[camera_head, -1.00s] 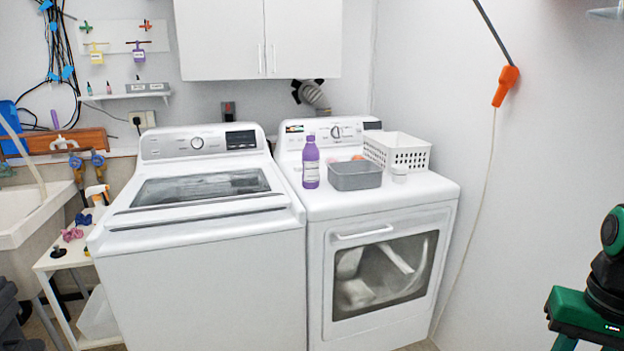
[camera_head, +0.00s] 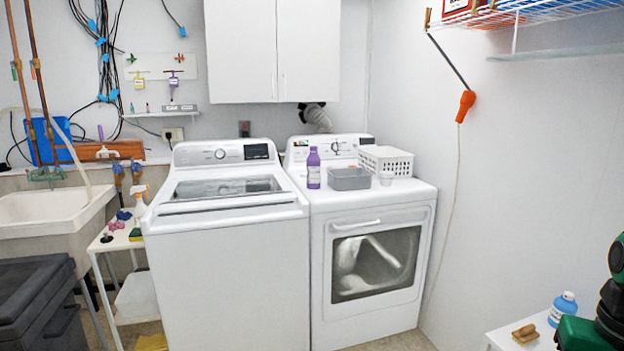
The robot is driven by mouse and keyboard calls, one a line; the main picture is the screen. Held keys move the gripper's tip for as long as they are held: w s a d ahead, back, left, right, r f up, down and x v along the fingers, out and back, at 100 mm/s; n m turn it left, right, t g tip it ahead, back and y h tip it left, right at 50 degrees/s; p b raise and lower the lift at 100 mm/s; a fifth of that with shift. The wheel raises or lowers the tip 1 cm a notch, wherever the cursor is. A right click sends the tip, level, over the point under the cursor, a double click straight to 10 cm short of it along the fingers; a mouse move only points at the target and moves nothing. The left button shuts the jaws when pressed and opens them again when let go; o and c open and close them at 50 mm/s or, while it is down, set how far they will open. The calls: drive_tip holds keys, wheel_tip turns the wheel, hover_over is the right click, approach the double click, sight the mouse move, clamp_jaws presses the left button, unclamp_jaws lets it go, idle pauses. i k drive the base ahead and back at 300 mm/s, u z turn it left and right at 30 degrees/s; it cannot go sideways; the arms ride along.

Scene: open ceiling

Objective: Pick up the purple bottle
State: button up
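The purple bottle (camera_head: 313,168) stands upright on top of the white dryer (camera_head: 372,213), near its left edge. It has a pale label and a purple cap. A grey open bin (camera_head: 349,179) stands just to its right. A green and black part at the right edge appears to be part of my arm. My gripper is not in view, so I cannot see whether it is open or shut.
A white basket (camera_head: 386,160) and a small clear cup (camera_head: 386,179) are also on the dryer. A washer (camera_head: 227,255) stands left of it. A small white table (camera_head: 497,340) at lower right holds a blue bottle (camera_head: 563,308) and a wooden brush (camera_head: 524,334). Floor shows before the dryer.

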sight(313, 160)
drive_tip(key=u, duration=1.4)
drive_tip(key=i, duration=1.9)
drive_tip(key=z, duration=2.1)
drive_tip(key=i, duration=1)
drive_tip(key=u, duration=0.05)
